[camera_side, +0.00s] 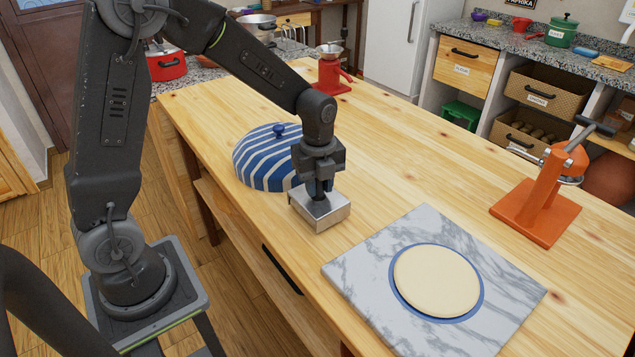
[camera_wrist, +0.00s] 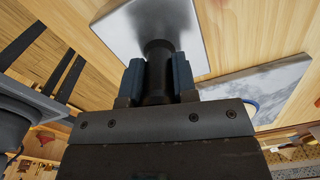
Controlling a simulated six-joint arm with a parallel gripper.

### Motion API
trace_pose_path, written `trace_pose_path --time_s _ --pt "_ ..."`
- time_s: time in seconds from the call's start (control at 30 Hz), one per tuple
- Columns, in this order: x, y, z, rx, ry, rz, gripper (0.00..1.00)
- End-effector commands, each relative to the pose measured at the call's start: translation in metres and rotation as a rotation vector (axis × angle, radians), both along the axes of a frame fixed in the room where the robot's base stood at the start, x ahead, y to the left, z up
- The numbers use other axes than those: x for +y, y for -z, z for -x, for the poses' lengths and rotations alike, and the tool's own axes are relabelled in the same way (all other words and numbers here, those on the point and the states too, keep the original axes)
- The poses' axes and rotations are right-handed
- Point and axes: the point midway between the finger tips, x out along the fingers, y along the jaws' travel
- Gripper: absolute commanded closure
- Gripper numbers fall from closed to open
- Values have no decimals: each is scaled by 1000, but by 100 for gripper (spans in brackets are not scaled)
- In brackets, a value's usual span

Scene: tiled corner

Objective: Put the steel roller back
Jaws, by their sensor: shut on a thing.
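My gripper (camera_side: 319,185) points down and is shut on the dark upright knob of a square steel block (camera_side: 320,214), just left of the marble slab. The block looks like a flat box with a shiny top, not a roller. No roller shape shows in either view. In the wrist view my gripper (camera_wrist: 158,78) has its two fingers on either side of the dark round knob, with the steel block (camera_wrist: 128,32) beyond it. The block looks level and at or very near the tabletop; I cannot tell if it touches.
A marble slab (camera_side: 360,272) bears a blue-rimmed disc of pale dough (camera_side: 437,281). A blue-and-white striped dome (camera_side: 262,160) stands close behind the block. An orange press (camera_side: 540,195) stands at right, a red grinder (camera_side: 331,72) at the back. The wooden tabletop (camera_side: 420,150) between them is clear.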

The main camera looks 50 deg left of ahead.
Motion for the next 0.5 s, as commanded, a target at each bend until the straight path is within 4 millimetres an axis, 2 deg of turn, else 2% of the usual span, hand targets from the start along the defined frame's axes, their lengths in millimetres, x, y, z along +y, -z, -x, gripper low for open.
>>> trace_pose_path --time_s 0.03,0.2,0.23,0.5 --pt "0 6 4 14 1 -1 99" --pt "0 10 5 20 2 0 100" --pt "0 11 6 23 2 0 71" --pt "0 11 6 24 3 0 48"
